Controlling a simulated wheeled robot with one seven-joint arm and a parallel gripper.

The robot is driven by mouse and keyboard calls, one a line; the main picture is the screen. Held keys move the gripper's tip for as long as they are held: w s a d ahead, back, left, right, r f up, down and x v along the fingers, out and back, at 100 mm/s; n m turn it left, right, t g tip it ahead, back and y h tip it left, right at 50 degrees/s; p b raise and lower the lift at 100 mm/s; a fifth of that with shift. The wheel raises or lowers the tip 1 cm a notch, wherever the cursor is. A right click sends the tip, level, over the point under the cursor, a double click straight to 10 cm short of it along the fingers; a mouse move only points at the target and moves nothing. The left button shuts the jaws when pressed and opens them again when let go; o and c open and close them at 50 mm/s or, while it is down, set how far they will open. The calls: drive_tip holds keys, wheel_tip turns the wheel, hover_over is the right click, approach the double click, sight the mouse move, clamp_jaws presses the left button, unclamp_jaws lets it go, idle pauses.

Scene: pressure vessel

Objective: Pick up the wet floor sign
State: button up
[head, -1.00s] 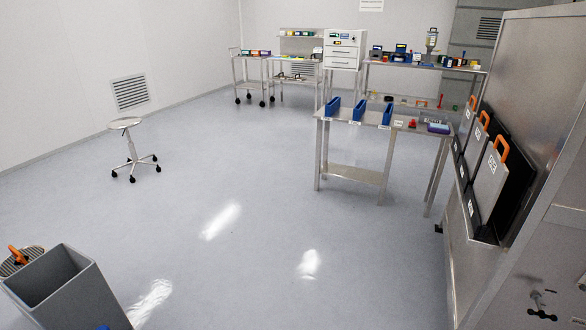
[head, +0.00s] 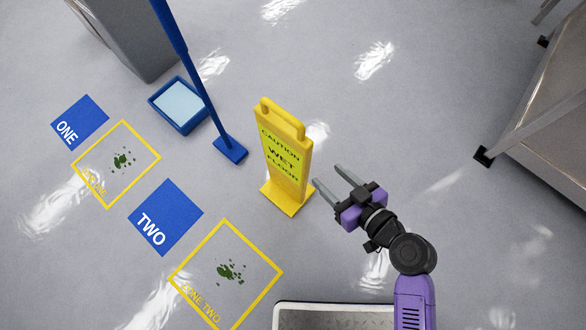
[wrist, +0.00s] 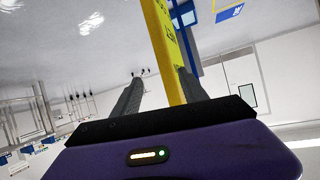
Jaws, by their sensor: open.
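The yellow wet floor sign (head: 284,155) stands upright on the floor near the middle of the head view, with a handle at its top and black "CAUTION WET FLOOR" lettering. My gripper (head: 327,178) is open and just right of the sign in the head view, its two fingers pointing toward it. In the wrist view the sign (wrist: 163,50) rises beyond the fingers of my gripper (wrist: 160,88), nearer the right finger. A gap to the sign seems to remain, but I cannot tell its size. The sign's far side is hidden.
Blue floor mark TWO (head: 166,217) and yellow-framed squares with green spots (head: 230,271) lie at lower left. A grey bin (head: 135,40) stands upper left.

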sight(310, 158)
drive_tip(key=w+a+n+y+b, duration=0.1)
drive_tip(key=w+a+f+n+y+b, duration=0.1)
drive_tip(key=w, duration=0.1)
drive_tip(key=w+a+n+y+b, duration=0.1)
drive_tip(key=shift+w+a+f+g, duration=0.3)
drive_tip(key=shift+a+f+g, duration=0.05)
drive_tip(key=shift+f+g, duration=0.05)
drive_tip(key=shift+w+a+r+n+y+b, duration=0.15)
drive_tip(key=shift+w+a+n+y+b, duration=0.2)
drive_tip(key=shift+a+n+y+b, duration=0.05)
drive_tip(key=b+x, duration=0.1)
drive_tip(key=x, duration=0.2)
drive_tip(key=b+x, duration=0.1)
drive_tip(key=x, duration=0.3)
drive_tip(key=shift+a+r, duration=0.15)
drive_tip(key=shift+a, duration=0.15)
clamp_jaws()
idle(0.3)
drive_tip(key=shift+w+r, duration=0.1)
drive_tip(key=shift+r, duration=0.1)
